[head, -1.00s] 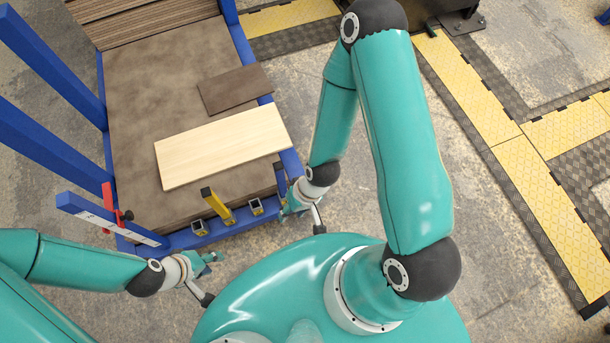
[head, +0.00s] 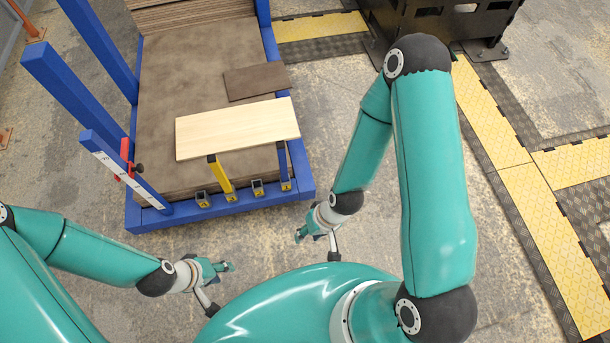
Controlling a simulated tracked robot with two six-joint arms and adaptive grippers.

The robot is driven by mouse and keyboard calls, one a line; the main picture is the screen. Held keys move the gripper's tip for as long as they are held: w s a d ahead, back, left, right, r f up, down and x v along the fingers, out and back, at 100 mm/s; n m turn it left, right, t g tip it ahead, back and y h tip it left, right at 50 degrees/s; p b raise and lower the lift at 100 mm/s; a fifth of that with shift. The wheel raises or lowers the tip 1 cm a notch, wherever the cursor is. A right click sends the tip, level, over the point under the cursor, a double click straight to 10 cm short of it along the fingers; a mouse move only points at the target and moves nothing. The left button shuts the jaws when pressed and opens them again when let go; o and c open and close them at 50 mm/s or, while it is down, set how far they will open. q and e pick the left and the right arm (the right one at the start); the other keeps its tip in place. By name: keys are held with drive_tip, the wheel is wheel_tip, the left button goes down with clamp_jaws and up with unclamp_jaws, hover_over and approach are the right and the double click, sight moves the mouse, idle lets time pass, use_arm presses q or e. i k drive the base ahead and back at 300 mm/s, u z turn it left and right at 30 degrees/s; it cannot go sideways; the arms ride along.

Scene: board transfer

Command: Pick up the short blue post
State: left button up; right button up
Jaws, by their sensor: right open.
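The short blue post (head: 284,168) stands upright in the rightmost socket along the front edge of the blue rack (head: 165,222). Its top meets or passes behind the edge of a light wooden board. My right gripper (head: 301,235) is open and empty, in front of the rack, apart from the post and just below it in the picture. My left gripper (head: 228,267) hangs farther left in front of the rack, away from the post. Its fingers are too small to tell open from shut.
A yellow post (head: 219,176) stands in another front socket. The light board (head: 238,130) and a small dark board (head: 255,82) lie over the rack's brown deck (head: 160,95). A red clamp (head: 126,158) sits on the left blue upright. Concrete floor separates me from the rack.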

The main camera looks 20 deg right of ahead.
sight(280, 145)
drive_tip(key=u, duration=0.15)
drive_tip(key=i, duration=0.8)
drive_tip(key=z, duration=0.25)
drive_tip(key=k, duration=0.75)
drive_tip(key=u, duration=0.25)
drive_tip(key=i, duration=0.85)
drive_tip(key=z, duration=0.05)
